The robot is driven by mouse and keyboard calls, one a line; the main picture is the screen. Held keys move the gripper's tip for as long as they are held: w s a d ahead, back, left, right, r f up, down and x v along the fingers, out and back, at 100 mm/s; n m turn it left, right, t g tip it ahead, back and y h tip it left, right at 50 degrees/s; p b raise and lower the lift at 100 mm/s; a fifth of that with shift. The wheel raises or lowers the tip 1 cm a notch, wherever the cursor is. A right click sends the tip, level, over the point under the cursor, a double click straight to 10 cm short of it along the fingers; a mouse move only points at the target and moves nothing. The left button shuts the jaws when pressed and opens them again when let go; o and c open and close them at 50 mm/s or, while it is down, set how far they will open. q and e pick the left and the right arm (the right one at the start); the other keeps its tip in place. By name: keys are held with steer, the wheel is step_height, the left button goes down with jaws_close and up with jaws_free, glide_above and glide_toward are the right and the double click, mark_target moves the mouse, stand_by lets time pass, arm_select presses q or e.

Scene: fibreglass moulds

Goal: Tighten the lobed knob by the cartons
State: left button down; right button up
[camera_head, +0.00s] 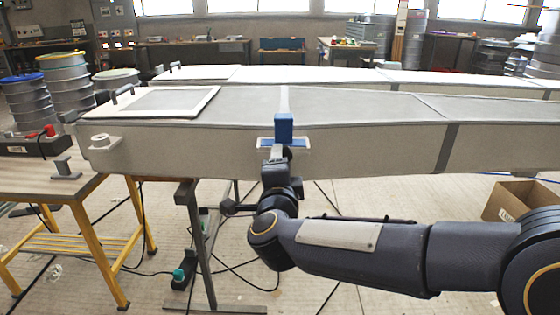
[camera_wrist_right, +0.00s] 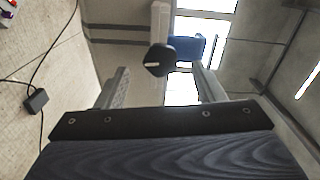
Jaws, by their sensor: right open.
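A black lobed knob (camera_wrist_right: 159,60) shows in the right wrist view, in the gap between the fingers of my right gripper (camera_wrist_right: 160,70). The gripper is open, with a grey finger on each side of the knob; I see no contact. Behind the knob is a blue clamp body (camera_wrist_right: 187,46). In the head view the blue clamp (camera_head: 284,128) sits on the near edge of the long pale mould (camera_head: 365,145). My right gripper (camera_head: 284,145) is just below and in front of it and largely hides the knob. My left gripper is in neither view.
An open cardboard carton (camera_head: 510,200) stands on the floor at the right. A yellow-legged table (camera_head: 60,190) is at the left, with steel drums (camera_head: 65,80) behind it. A dark trestle leg (camera_head: 197,240) and cables lie below the mould.

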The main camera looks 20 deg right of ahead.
steer(key=v, duration=0.4)
steer(key=shift+s, duration=0.25)
steer(key=s+d+f+n+g+y, duration=0.3)
steer(key=s+f+n+g+y, duration=0.25)
steer(key=s+f+n, duration=0.5)
steer(key=s+d+f+n+g+y, duration=0.35)
steer(key=s+f+n+g, duration=0.3)
steer(key=s, duration=0.75)
step_height(320, 180, up, 24)
steer(key=s+n+p, duration=0.1)
steer(key=p, duration=2.5)
steer(key=shift+s, duration=0.4)
